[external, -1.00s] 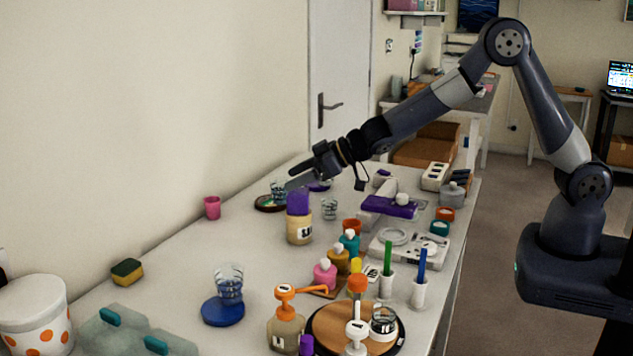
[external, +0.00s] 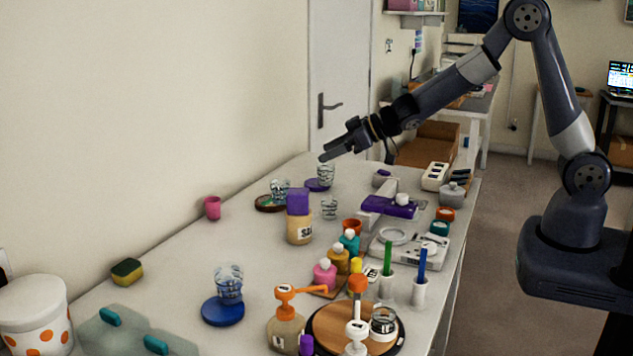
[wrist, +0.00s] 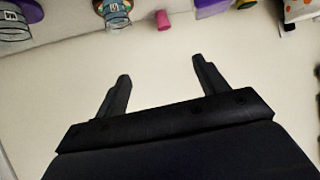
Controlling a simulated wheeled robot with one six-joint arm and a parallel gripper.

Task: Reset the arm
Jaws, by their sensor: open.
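My gripper (external: 338,149) is open and empty. It hangs in the air above the far end of the long white table (external: 180,256), over a clear cup (external: 325,174) on a purple coaster (external: 316,185). In the wrist view my gripper's two fingers (wrist: 160,82) stand apart with only a plain pale surface between them. My arm stretches left from its base at the right of the external view.
Near the gripper are another clear cup (external: 280,189) on a dark coaster, a purple-capped bottle (external: 299,228) and a pink cup (external: 212,207). Bottles, pens and a round wooden board (external: 333,319) crowd the nearer table. The wall is at left.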

